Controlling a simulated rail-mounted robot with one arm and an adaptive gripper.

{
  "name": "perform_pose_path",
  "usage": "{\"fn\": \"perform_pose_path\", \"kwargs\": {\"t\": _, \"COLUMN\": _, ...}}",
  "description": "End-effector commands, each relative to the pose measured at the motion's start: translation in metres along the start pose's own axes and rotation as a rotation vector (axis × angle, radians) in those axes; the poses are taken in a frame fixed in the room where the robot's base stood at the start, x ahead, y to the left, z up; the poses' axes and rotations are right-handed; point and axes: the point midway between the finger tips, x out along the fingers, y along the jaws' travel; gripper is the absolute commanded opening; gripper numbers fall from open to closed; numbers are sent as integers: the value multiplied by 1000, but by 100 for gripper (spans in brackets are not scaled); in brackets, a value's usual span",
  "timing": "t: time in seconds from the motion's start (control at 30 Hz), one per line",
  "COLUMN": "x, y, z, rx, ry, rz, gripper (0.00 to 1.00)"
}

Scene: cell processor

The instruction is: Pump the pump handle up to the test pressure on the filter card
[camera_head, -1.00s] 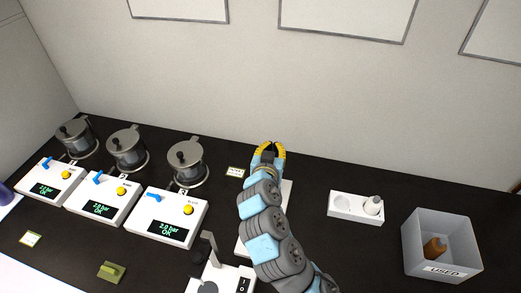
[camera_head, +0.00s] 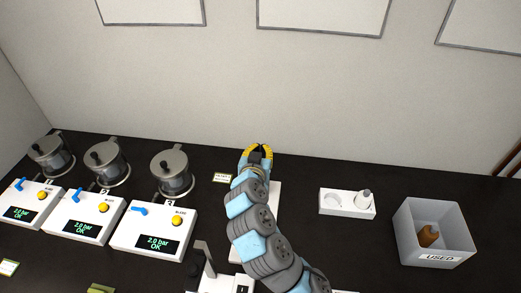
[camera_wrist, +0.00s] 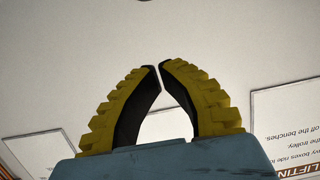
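My gripper (camera_head: 258,150) points away toward the back wall, above the far side of the bench, and is empty. In the wrist view its yellow-ribbed fingertips (camera_wrist: 158,66) meet almost completely. A grey upright lever (camera_head: 205,258), perhaps the pump handle, stands on a white device (camera_head: 243,287) at the bottom edge, apart from my gripper. My arm partly covers a white panel (camera_head: 275,200), so what is on it is hidden. A small card (camera_head: 222,177) stands left of my gripper; another card (camera_head: 8,267) lies at lower left. Their text is unreadable.
Right are a white holder (camera_head: 334,203) with a white bottle (camera_head: 364,198) and a bin labelled USED (camera_head: 465,240) holding a brown bottle (camera_head: 428,236).

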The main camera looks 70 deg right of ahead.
Motion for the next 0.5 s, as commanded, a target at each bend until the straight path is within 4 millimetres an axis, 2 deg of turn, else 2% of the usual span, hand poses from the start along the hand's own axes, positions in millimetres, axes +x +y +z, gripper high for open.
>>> {"fn": "perform_pose_path", "kwargs": {"t": 0.5, "x": 52, "y": 1, "z": 1, "rx": -1, "ry": -4, "rz": 3, "gripper": 0}}
